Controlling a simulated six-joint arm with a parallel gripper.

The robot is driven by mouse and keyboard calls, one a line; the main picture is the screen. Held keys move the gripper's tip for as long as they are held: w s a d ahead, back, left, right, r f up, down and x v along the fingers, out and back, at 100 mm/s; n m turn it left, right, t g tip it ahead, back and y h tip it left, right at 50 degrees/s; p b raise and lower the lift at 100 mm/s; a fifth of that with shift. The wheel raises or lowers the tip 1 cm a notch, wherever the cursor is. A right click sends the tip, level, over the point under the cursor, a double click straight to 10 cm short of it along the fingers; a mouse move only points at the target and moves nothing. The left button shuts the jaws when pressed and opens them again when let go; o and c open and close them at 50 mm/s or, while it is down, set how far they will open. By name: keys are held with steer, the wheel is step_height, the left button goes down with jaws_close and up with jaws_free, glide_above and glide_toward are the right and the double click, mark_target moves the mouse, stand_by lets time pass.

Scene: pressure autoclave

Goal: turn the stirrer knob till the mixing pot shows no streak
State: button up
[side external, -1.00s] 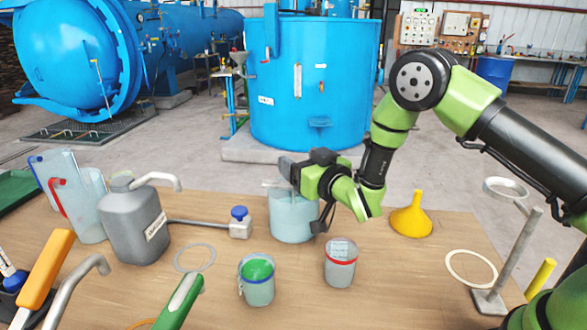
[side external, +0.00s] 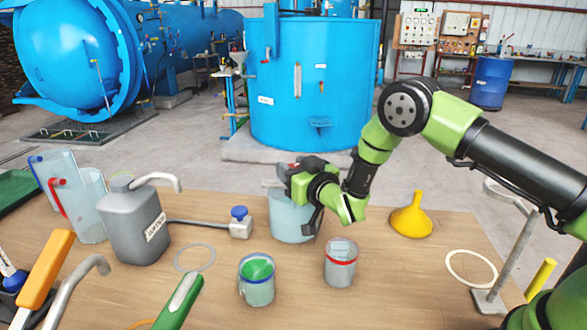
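The light blue-grey pot (side external: 291,222) stands at the middle of the table, apparently the mixing pot. Its rim is partly covered by my gripper (side external: 285,174), which is at the top of the pot. I cannot tell whether the fingers touch anything there or how far apart they are. The pot's inside and any streak are hidden from this side. A blue knob (side external: 239,212) sits on a small white block (side external: 240,229) left of the pot, with a dark rod or hose running left. I cannot tell whether this is the stirrer knob; my gripper is apart from it.
A green-filled cup (side external: 257,289) and a red-banded cup (side external: 341,270) stand in front of the pot. A grey jug (side external: 132,225) is at left, a yellow funnel (side external: 412,218) at right. Flat rings (side external: 472,253) lie on the table. A metal stand (side external: 511,252) is near my arm.

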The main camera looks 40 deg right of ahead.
steer(key=shift+m+h, duration=0.3)
steer(key=shift+h, duration=0.2)
steer(key=m+g+h, duration=0.1)
steer(key=m+h, duration=0.1)
steer(key=h, duration=0.1)
steer(key=m+h, duration=0.2)
steer(key=h, duration=0.1)
steer(key=shift+a+g, duration=0.1)
steer(key=shift+g, duration=0.3)
steer(key=shift+m+g+h, duration=2.1)
steer(key=shift+m+h, duration=0.2)
steer(key=shift+h, duration=0.6)
steer(key=o, duration=0.9)
